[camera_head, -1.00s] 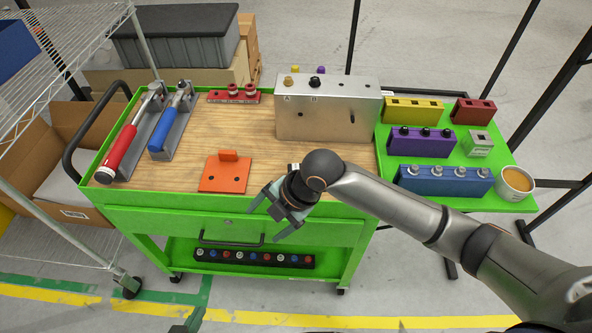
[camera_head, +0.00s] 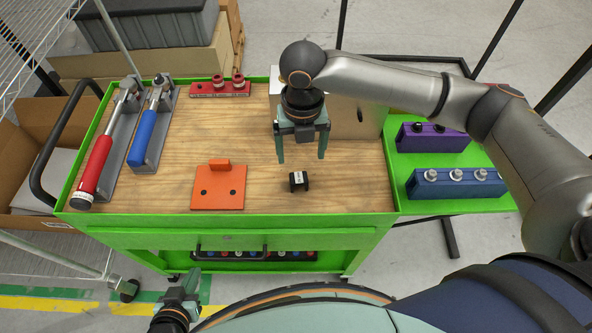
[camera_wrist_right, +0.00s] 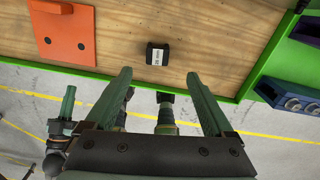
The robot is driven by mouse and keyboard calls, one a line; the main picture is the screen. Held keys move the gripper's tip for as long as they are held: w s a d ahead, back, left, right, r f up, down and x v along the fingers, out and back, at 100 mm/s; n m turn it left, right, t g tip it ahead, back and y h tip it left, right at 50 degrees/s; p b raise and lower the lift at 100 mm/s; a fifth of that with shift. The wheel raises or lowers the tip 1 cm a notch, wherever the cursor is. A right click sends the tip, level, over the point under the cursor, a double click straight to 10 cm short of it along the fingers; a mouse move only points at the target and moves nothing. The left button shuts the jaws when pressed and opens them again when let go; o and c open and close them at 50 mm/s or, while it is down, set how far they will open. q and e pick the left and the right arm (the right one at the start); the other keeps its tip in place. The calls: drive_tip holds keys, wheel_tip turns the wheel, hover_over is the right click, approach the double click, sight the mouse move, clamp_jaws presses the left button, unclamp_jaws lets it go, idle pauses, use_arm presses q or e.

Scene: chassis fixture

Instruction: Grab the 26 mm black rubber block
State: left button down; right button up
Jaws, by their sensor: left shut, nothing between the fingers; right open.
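The black rubber block (camera_head: 299,181) with a white label lies on the wooden top of the green cart, near its front edge and right of the orange plate. It also shows in the right wrist view (camera_wrist_right: 157,54), ahead of the fingers. My right gripper (camera_head: 301,160) is open and empty, fingers pointing down, above and a little behind the block in the head view. It is apart from the block; the fingers also show in the right wrist view (camera_wrist_right: 163,80). My left gripper (camera_head: 190,282) is low at the bottom left in front of the cart, shut and empty.
The orange plate (camera_head: 218,188) lies left of the block. The metal box (camera_head: 355,118) is behind my right arm. A blue holder (camera_head: 455,185) is on the right shelf. Bare wood surrounds the block.

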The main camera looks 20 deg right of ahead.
sight(299, 179)
drive_tip(key=f, duration=1)
drive_tip(key=shift+s+a+f, duration=0.2)
drive_tip(key=shift+s+a, duration=0.05)
drive_tip(key=shift+s, duration=0.1)
drive_tip(key=shift+c, duration=0.4)
clamp_jaws()
